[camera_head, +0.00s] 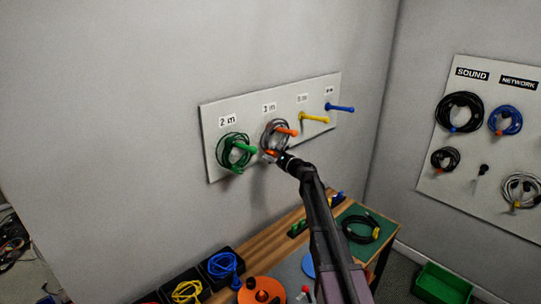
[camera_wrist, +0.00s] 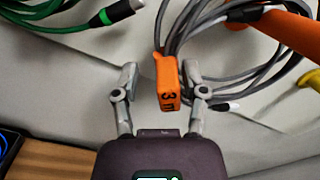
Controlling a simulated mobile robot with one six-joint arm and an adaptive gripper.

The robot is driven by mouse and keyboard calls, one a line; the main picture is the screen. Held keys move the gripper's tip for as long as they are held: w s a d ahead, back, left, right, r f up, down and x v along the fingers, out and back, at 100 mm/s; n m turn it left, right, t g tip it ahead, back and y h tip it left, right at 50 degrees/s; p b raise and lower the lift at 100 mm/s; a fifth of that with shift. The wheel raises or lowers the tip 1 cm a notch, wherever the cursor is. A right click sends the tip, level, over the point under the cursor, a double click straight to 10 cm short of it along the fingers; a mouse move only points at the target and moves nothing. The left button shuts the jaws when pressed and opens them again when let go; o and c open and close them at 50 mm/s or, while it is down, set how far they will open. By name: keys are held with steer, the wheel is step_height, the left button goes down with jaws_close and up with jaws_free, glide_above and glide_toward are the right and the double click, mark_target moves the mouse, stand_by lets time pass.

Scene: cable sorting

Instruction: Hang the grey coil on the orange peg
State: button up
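The grey coil (camera_head: 267,139) is at the orange peg (camera_head: 288,131) under the "3 m" label. Its loops appear to hang around the peg, against the board. In the wrist view the grey strands (camera_wrist: 222,70) run beside the orange peg (camera_wrist: 290,28). The coil's orange "3 m" tag (camera_wrist: 167,85) hangs between the fingers of my gripper (camera_wrist: 164,88), with a gap visible on each side. My gripper is open and just below the coil; it also shows in the head view (camera_head: 271,156), small and partly hidden by my arm.
A green coil (camera_head: 224,151) hangs on the green peg to the left. The yellow peg (camera_head: 314,118) and blue peg (camera_head: 340,108) to the right are bare. Below, a wooden bench (camera_head: 285,226) holds bins and a black coil (camera_head: 361,229). Another cable board (camera_head: 481,140) is at right.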

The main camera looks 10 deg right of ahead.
stand_by(0.4)
steer(key=v, duration=1.2)
stand_by(0.3)
steer(key=s+a+f+n+g+h, duration=0.1)
steer(key=s+a+f+n+g, duration=0.3)
steer(key=s+f+n+g, duration=0.25)
steer(key=s+a+f+n+g+h, duration=0.2)
steer(key=s+a+f+n+g, duration=0.15)
steer(key=s+f+n, duration=0.45)
steer(key=s+d+f+n+g+h, duration=0.2)
steer(key=s+n+h, duration=0.1)
steer(key=s, duration=0.6)
steer(key=s+d+f+n+g+h, duration=0.2)
steer(key=s+d+n+h, duration=0.1)
steer(key=s, duration=0.6)
steer(key=shift+f+n+g+h+b, duration=0.3)
steer(key=shift+f+n+h, duration=0.05)
steer(key=shift+n+h, duration=0.5)
steer(key=shift+s, duration=0.15)
